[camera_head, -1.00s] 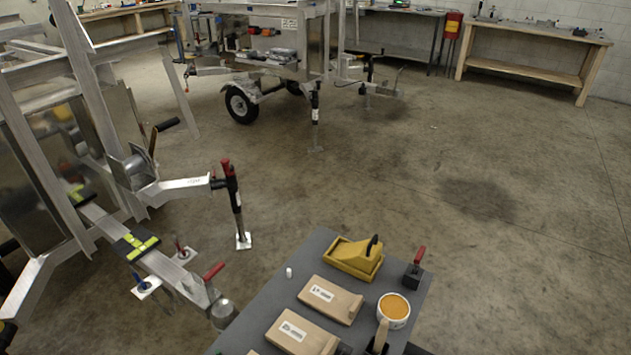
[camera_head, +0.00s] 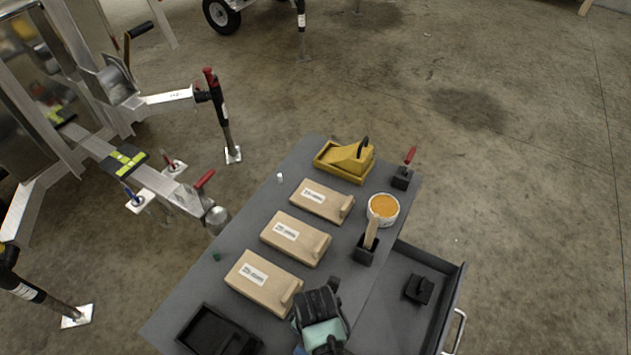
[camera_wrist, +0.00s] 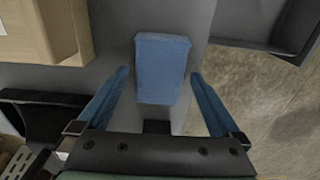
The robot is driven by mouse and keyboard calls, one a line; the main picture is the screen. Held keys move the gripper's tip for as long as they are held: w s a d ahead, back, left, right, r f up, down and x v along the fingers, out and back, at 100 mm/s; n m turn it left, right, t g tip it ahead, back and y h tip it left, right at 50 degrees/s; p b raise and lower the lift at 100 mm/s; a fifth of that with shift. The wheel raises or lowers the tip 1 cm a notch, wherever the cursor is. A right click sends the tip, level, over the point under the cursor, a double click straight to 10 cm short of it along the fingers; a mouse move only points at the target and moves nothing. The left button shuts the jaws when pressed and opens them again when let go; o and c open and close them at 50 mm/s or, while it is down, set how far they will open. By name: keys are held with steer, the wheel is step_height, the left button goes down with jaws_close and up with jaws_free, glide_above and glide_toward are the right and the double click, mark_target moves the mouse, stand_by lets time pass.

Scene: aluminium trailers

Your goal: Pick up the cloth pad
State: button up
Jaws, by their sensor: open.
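The cloth pad (camera_wrist: 161,68) is a blue, fabric-textured block on the grey cart top (camera_wrist: 110,70), in the upper middle of the wrist view. My gripper (camera_wrist: 159,74) is open, with one blue finger on each side of the pad and a gap on both sides. The fingers do not appear to touch it. How high they are above the cart top is hard to tell. In the head view my gripper shows at the bottom, over the near part of the cart, and hides the pad; its fingertips cannot be made out there.
A black tray (camera_head: 207,330) is near left. An open drawer (camera_head: 395,305) sticks out right.

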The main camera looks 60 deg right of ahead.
steer(key=shift+f, duration=0.7)
steer(key=c, duration=1.2)
